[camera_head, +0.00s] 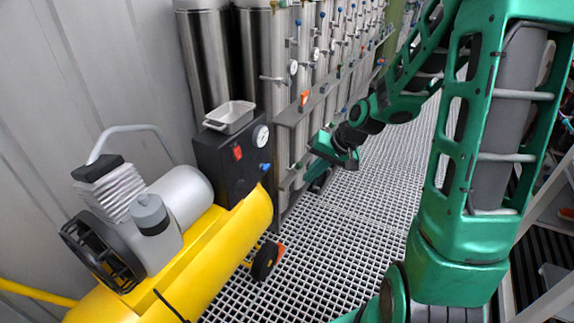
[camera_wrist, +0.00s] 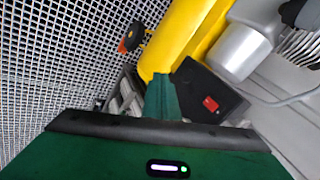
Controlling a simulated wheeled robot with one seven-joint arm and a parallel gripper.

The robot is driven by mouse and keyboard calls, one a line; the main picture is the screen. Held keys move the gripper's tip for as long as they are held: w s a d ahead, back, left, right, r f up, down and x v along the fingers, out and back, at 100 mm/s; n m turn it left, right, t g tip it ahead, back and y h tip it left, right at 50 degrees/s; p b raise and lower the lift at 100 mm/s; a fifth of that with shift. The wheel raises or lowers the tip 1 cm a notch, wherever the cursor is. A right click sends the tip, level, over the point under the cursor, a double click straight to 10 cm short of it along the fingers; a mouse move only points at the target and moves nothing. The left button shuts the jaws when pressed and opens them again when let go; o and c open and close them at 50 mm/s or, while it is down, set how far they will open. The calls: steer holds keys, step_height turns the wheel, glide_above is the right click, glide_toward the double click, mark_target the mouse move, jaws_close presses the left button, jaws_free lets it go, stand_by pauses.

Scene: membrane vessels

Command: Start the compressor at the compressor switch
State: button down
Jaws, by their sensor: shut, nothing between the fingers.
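The compressor (camera_head: 190,215) has a yellow tank, a grey motor and a black control box (camera_head: 220,172), and stands at the left in the head view. The red compressor switch (camera_head: 238,153) is on the box's front face, below a round gauge. It also shows in the wrist view (camera_wrist: 211,104), right of my gripper's fingers. My gripper (camera_head: 325,150) is shut and empty, to the right of the box and apart from the switch. In the wrist view its closed fingers (camera_wrist: 163,88) overlap the edge of the black box and the yellow tank's end in the picture.
A small grey tray (camera_head: 230,116) sits on top of the control box. Tall steel vessels (camera_head: 265,75) with gauges and valves line the wall behind. A blue knob (camera_head: 264,167) is on the box below the gauge. The grating floor (camera_head: 340,230) is open between compressor and my arm.

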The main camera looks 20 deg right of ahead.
steer(key=s+d+r+g+h, duration=0.1)
steer(key=s+d+r, duration=0.1)
steer(key=s, duration=0.7)
steer(key=s+d+r+g+h, duration=0.1)
steer(key=s+r, duration=0.4)
steer(key=s, duration=0.5)
steer(key=s+d+r+m+g+h, duration=0.1)
steer(key=s+d+r+g, duration=0.1)
steer(key=s, duration=0.7)
steer(key=d+r, duration=0.1)
steer(key=d, duration=0.1)
steer(key=shift+s+d+r+g+h, duration=0.25)
steer(key=shift+s+d+g+h, duration=0.05)
steer(key=shift+d, duration=0.1)
steer(key=shift+a, duration=0.1)
